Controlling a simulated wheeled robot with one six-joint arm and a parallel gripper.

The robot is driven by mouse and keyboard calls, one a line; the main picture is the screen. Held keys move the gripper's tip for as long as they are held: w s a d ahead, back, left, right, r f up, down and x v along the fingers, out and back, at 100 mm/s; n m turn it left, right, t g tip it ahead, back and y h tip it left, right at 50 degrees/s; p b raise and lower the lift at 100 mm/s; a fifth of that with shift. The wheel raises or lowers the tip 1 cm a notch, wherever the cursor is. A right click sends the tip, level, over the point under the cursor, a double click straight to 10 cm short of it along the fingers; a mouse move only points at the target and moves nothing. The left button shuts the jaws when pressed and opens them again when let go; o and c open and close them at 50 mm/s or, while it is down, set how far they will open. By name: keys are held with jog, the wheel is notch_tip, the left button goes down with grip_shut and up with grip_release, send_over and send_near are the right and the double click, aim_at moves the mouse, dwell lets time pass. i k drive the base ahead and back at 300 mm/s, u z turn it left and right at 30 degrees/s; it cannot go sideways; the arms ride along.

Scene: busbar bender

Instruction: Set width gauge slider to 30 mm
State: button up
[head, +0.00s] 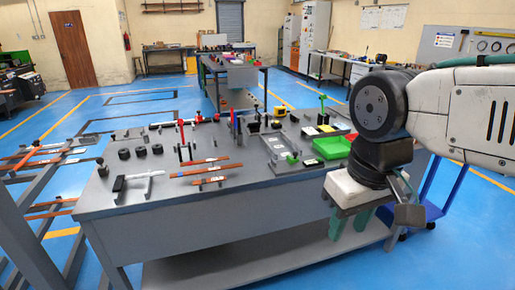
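I cannot tell for sure which piece is the width gauge slider, and no scale can be read at this size. One candidate is a grey rail piece with a dark and white block (119,184) at the near left of the grey workbench (200,232). Another is a flat grey fixture with a green knob (292,159) near the bench's middle. My gripper (349,228) hangs at the bench's right front edge, right of both and touching neither. Its two teal fingers point down, apart, with nothing seen between them.
Copper bars (206,170) lie on the bench front. Black cylinders (140,152) stand behind them at left. Green bins (332,147) sit at right by my arm. Upright red and green posts rise from the bench. A rack with bars (50,152) stands left. A blue cart (432,208) is at right.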

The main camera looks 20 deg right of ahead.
aim_at(295, 159)
jog(key=u, duration=0.1)
jog(key=i, duration=0.95)
jog(key=z, duration=0.25)
